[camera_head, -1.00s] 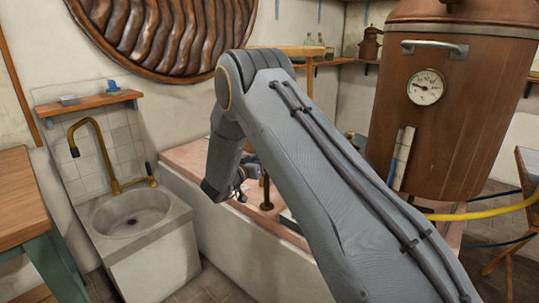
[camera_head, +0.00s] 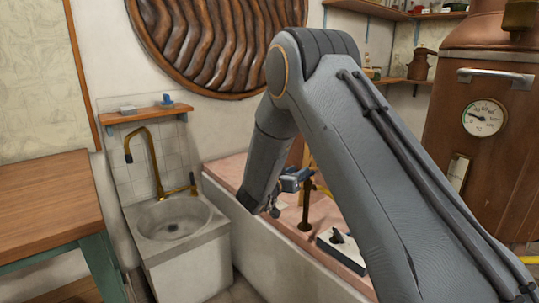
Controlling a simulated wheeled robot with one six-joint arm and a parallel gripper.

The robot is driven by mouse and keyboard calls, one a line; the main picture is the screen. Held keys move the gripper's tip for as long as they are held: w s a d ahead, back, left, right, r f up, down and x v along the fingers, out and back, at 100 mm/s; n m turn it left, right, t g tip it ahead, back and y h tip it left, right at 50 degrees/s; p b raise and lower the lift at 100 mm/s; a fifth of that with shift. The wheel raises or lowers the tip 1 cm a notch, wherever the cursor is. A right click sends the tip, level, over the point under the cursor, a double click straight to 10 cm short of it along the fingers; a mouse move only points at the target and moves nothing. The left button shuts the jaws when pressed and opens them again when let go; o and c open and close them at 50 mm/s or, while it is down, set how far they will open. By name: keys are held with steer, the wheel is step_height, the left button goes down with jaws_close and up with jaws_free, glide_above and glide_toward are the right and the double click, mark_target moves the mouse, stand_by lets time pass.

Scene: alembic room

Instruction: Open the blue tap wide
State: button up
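A blue fitting (camera_head: 292,180), which looks like the blue tap, shows above the pink-topped ledge, just right of my forearm. It sits beside an upright brass pipe (camera_head: 305,205); how it is joined to it I cannot tell. My gripper (camera_head: 272,209) is small and dark at the lower end of my arm, just left of and below the blue fitting. My arm hides part of this area. I cannot tell whether the fingers touch anything or how far apart they are.
A stone sink (camera_head: 190,245) with a brass faucet (camera_head: 152,150) stands left of the ledge (camera_head: 222,170). A white plate with a black lever (camera_head: 340,245) lies on the ledge. A wooden table (camera_head: 45,205) is at far left, a copper boiler (camera_head: 485,150) at right.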

steer(key=s+d+r+n+g+y+p, duration=0.1)
steer(key=s+g+y, duration=0.4)
steer(key=s, duration=1.8)
steer(key=s+d+r+n+g+y+p, duration=0.1)
steer(key=s+d+n+g+y+p, duration=0.3)
steer(key=s, duration=1.9)
steer(key=g+p, duration=0.1)
steer(key=g, duration=0.3)
steer(key=shift+s+d+r+n+g+y, duration=0.15)
steer(key=shift+s+r+n+g+y, duration=0.15)
steer(key=shift+s+y, duration=0.1)
